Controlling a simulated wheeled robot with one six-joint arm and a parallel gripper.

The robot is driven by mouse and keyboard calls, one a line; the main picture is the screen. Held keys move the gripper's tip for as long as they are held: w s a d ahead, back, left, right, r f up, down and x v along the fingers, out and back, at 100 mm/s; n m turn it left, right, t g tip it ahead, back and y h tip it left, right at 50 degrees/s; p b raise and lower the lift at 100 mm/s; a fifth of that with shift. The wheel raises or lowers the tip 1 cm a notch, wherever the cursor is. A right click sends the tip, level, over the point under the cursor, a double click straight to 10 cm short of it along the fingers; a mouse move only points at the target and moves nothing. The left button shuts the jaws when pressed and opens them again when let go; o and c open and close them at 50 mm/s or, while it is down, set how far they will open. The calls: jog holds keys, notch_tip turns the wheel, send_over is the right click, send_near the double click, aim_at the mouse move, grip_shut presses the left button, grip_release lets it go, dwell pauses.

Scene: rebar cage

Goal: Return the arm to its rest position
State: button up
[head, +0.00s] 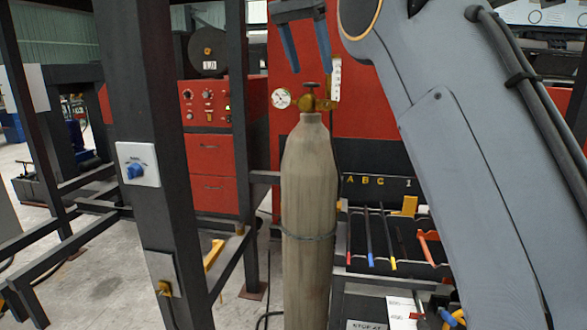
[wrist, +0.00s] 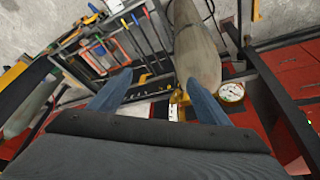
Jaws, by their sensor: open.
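My gripper (head: 305,47) is open and empty in the head view, its two blue-grey fingers pointing down above the valve of a gas cylinder. My grey arm reaches in from the right side of that view. In the wrist view my gripper (wrist: 155,98) shows two spread fingers with nothing held between them. The tan gas cylinder (head: 308,190) stands upright below, with a brass valve (head: 312,102) and a round gauge (head: 281,98). The cylinder also shows at the top of the wrist view (wrist: 197,50), with the gauge (wrist: 231,91) beside the right finger.
A dark steel post (head: 160,200) with a blue knob on a white plate (head: 137,164) stands left of the cylinder. A red cabinet (head: 210,150) stands behind. A tool rack (head: 390,235) with coloured handles is to the right. Bare concrete floor (head: 105,285) shows at lower left.

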jog(key=s+d+f+n+y+b, duration=0.1)
jog(key=d+f+n+b, duration=0.15)
jog(key=f, duration=0.75)
jog(key=s+d+f+n+g+b, duration=0.1)
jog(key=d+f, duration=0.2)
jog(key=f, duration=0.6)
jog(key=s+d+f+n+y+b, duration=0.1)
jog(key=s+d+f+n+b, duration=0.15)
jog(key=f, duration=0.75)
jog(key=s+d+f+n+b, duration=0.1)
jog(key=s+d+f, duration=0.3)
jog(key=s+f, duration=0.8)
jog(key=s+d+f+n+y+b, duration=0.1)
jog(key=s+d+f+b, duration=0.2)
jog(key=s+f, duration=1)
notch_tip(320, 180, down, 2)
jog(key=shift+d+f+n+g, duration=0.1)
jog(key=shift+d+n+g, duration=0.2)
jog(key=shift+d+g, duration=0.1)
jog(key=shift+a, duration=0.1)
